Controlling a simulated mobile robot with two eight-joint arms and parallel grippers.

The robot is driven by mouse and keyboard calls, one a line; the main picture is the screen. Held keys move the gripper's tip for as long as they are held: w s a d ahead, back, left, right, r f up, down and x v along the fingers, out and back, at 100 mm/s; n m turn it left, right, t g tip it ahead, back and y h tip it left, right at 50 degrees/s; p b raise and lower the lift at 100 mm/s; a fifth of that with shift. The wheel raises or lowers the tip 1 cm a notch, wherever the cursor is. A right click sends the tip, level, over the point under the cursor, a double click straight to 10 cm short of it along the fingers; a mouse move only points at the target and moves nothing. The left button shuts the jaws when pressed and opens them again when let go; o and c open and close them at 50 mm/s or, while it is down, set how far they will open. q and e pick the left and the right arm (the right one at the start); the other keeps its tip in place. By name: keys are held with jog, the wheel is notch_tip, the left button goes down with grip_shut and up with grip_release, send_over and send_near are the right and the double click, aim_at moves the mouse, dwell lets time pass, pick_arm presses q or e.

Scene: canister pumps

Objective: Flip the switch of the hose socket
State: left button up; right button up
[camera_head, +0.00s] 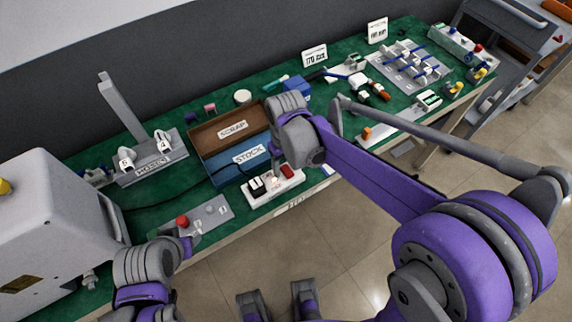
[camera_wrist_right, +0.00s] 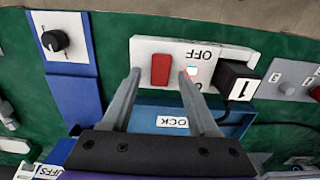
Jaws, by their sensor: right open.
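The hose socket is a white strip (camera_head: 262,190) at the table's front edge, also in the right wrist view (camera_wrist_right: 145,48). It carries a red rocker switch (camera_wrist_right: 160,69), a small lit indicator (camera_wrist_right: 192,71) and a black plug (camera_wrist_right: 238,82) marked 1. The word OFF reads upside down beside the switch; a second label is partly hidden by a finger. My right gripper (camera_wrist_right: 160,73) is open, its fingers on either side of the red switch. I cannot tell whether they touch. My left gripper (camera_head: 186,245) is at the lower left, its fingers unclear.
A blue STOCK tray (camera_head: 225,176) and brown SCRAP tray (camera_head: 205,140) lie behind the strip. A grey panel with a red button (camera_head: 182,221) is to its left. A blue panel with a black knob (camera_wrist_right: 54,40) is close by. A grey machine (camera_head: 55,230) stands far left.

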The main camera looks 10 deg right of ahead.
jog(key=shift+f, duration=0.1)
grip_shut()
dwell(0.3)
jog(key=shift+s, duration=0.1)
pick_arm(q)
jog(key=shift+r, duration=0.1)
pick_arm(e)
jog(key=shift+s+d+t+y, duration=0.1)
jog(key=shift+s+t+y, duration=0.2)
jog(key=shift+t, duration=0.6)
jog(key=shift+t+y, duration=0.3)
jog(key=shift+t, duration=0.4)
grip_release()
